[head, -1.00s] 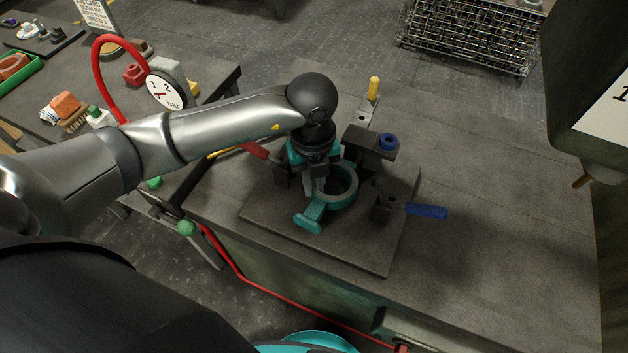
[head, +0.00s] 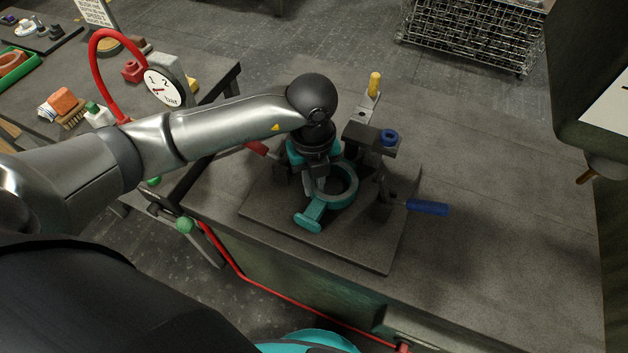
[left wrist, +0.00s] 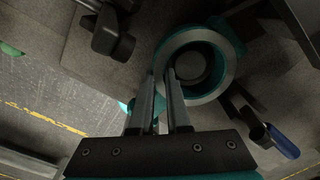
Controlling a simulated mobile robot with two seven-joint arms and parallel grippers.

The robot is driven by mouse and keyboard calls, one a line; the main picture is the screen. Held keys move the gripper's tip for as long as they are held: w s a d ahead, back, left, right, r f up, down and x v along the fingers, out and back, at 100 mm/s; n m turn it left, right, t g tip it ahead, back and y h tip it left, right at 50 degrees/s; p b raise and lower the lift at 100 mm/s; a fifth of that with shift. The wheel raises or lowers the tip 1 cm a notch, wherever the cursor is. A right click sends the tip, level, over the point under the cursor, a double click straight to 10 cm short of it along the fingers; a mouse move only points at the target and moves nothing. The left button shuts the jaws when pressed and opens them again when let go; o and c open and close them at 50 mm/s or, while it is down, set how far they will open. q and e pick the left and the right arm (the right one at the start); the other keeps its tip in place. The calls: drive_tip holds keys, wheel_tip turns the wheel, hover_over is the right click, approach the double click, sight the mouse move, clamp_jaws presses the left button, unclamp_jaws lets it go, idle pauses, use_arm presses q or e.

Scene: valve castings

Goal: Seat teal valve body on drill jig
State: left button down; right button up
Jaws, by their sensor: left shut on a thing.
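The teal valve body (head: 338,194) is a ring with a stub arm toward the near left. It sits at or just over the grey plate of the drill jig (head: 355,240), between the jig's clamps; I cannot tell whether it touches the plate. My left gripper (head: 318,186) comes down on the ring's left side and is shut on its wall. In the left wrist view, the fingers (left wrist: 172,90) meet the left rim of the valve body (left wrist: 222,58). The gripper hides part of the valve body. My right gripper is not in view.
The jig has a blue-handled clamp (head: 428,207), a red-handled clamp (head: 257,148), a block with a blue bushing (head: 389,137) and a yellow-handled part (head: 374,85). A pressure gauge (head: 163,88) stands on the left table. The bench's right side is clear.

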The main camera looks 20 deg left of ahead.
use_arm(q)
drive_tip(key=shift+w+f, duration=0.1)
drive_tip(key=shift+f, duration=0.2)
drive_tip(key=c, duration=0.8)
unclamp_jaws()
drive_tip(key=shift+d, duration=0.1)
drive_tip(key=shift+s+f, duration=0.1)
drive_tip(key=shift+s, duration=0.15)
drive_tip(key=r+p, duration=0.1)
drive_tip(key=r, duration=0.4)
drive_tip(key=r+p, duration=0.1)
drive_tip(key=r, duration=0.9)
drive_tip(key=shift+a+r+p, duration=0.2)
drive_tip(key=shift+a+p, duration=0.1)
drive_tip(key=shift+p, duration=0.1)
